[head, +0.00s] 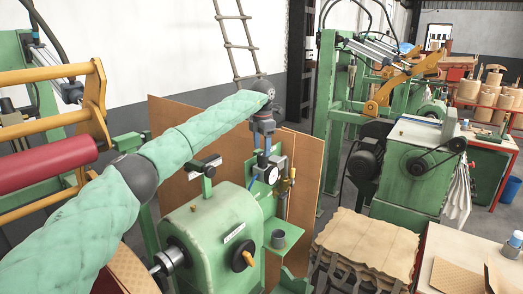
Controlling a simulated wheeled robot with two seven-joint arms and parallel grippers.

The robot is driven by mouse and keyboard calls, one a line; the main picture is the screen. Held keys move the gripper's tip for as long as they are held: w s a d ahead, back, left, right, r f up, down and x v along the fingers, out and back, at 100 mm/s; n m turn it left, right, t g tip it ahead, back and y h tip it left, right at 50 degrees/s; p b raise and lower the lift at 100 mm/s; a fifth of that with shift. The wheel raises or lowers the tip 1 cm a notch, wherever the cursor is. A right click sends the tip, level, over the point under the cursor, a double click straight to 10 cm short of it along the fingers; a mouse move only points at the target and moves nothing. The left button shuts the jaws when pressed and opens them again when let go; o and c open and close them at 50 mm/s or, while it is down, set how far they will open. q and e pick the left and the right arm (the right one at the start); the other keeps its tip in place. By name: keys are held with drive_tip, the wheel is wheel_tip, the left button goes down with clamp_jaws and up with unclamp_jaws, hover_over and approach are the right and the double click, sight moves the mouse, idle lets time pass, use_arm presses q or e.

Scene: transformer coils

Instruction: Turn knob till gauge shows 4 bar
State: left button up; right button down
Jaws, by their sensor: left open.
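A small round gauge (272,176) with a pale face sits on a green bracket plate behind the green machine. It is too small for me to read its needle. A regulator body with brass-coloured fittings (291,175) is beside it on the right. My left arm reaches in from the left in a green quilted sleeve. My left gripper (262,152) points down just above the gauge and regulator, and it is open. The knob is hard to make out there, partly hidden by the gripper; I cannot tell whether the fingers touch it. My right gripper is not in view.
The green machine housing (212,240) with a black and orange switch (243,258) stands below the arm. Brown boards (305,180) stand behind. Stacked brown sheets (366,250) lie to the right.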

sight(263, 153)
use_arm(q)
wheel_tip(263, 153, down, 2)
drive_tip(key=shift+p, duration=0.55)
drive_tip(key=shift+s+d+f, duration=0.15)
drive_tip(key=shift+d+f, duration=0.1)
drive_tip(key=shift+f, duration=0.35)
drive_tip(key=shift+a+f, duration=0.2)
drive_tip(key=shift+d+r, duration=0.1)
drive_tip(key=shift+d, duration=0.05)
drive_tip(key=c, duration=1)
drive_tip(key=shift+o, duration=0.2)
